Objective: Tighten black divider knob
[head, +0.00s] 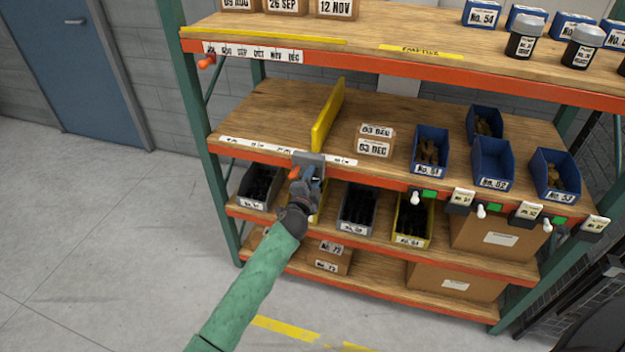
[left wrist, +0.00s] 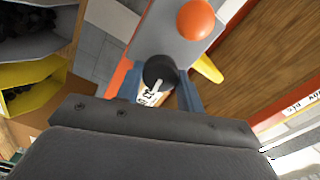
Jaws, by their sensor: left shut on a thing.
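The black divider knob (left wrist: 158,70) shows in the left wrist view, between the blue fingers of my left gripper (left wrist: 163,88). A pale line marks its face. My left gripper (head: 308,180) is shut on the knob at the front edge of the middle shelf. In the head view it hides the knob. A grey clamp plate (head: 309,158) sits above the gripper, with an orange ball (head: 294,174) beside it; the ball also shows in the left wrist view (left wrist: 196,18). The yellow divider (head: 327,115) stands upright on the shelf behind. My right gripper is not in view.
The middle shelf (head: 262,115) is bare left of the divider. Small boxes (head: 374,148) and blue bins (head: 430,150) stand to its right. Dark-filled bins (head: 357,208) sit on the shelf below. Tags and switches (head: 462,198) line the front edge at right.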

